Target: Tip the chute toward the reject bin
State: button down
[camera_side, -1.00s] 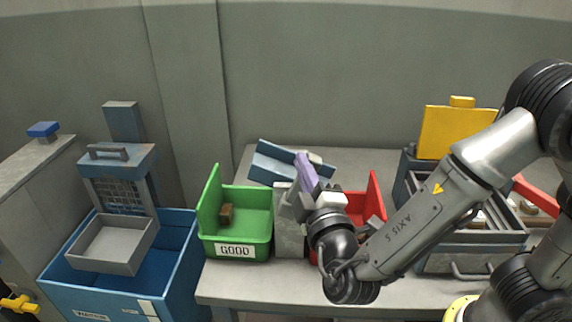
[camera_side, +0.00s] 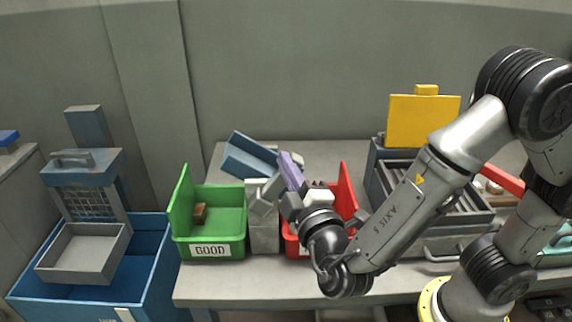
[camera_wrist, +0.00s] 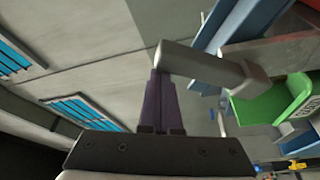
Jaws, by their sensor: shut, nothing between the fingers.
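The blue chute (camera_side: 248,156) sits above the grey stand (camera_side: 265,238), between the green bin labelled GOOD (camera_side: 209,228) and the red bin (camera_side: 347,190). Its left end is high and it slopes down to the right, toward the red bin. Its lower right end is hidden behind my gripper. My gripper (camera_side: 285,158) is shut and empty, its purple fingers against or close beside the chute. In the wrist view the shut fingers (camera_wrist: 158,80) are right by a grey bar with a block end (camera_wrist: 205,65). I cannot tell if they touch.
A brown block (camera_side: 200,214) lies in the green bin. A blue tub (camera_side: 150,275) with a grey tray (camera_side: 85,252) stands at left. A grey drawer unit with a yellow panel (camera_side: 423,120) stands at right, behind my arm. The bench behind the chute is clear.

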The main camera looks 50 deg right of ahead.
jog(key=shift+s+d+f, duration=0.2)
jog(key=shift+f, duration=0.05)
jog(key=s+a+r, duration=0.2)
jog(key=s+r, duration=0.2)
jog(key=r, duration=0.3)
jog(key=shift+a, duration=0.3)
